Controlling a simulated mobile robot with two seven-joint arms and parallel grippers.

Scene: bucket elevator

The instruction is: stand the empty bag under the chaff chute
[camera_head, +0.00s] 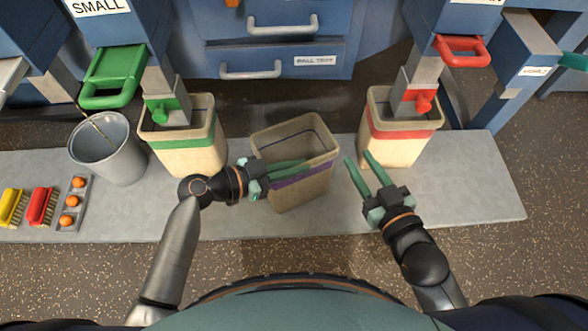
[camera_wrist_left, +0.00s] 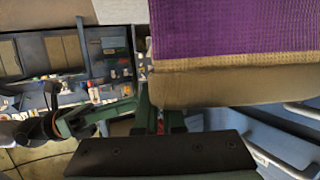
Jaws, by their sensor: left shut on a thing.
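The bag with the purple band (camera_head: 302,190) is in the middle of the head view, mouth up and turned a little. Its inside looks empty. My left gripper (camera_head: 300,168) is shut on it at the near side, by the band. The left wrist view shows its purple band and tan cloth (camera_wrist_left: 235,87) close up. I cannot tell whether its base touches the slab. My right gripper (camera_head: 360,158) is open and empty, between this bag and the red-banded bag (camera_head: 398,149). No chute label that I can read says chaff.
A green-banded bag (camera_head: 192,159) stands under the green-handled chute (camera_head: 168,105); the red-banded one is under the red-handled chute (camera_head: 415,95). A grey bucket (camera_head: 122,166), brushes (camera_head: 40,206) and a tray of orange balls (camera_head: 72,204) are at left. The grey slab (camera_head: 475,190) is clear at right.

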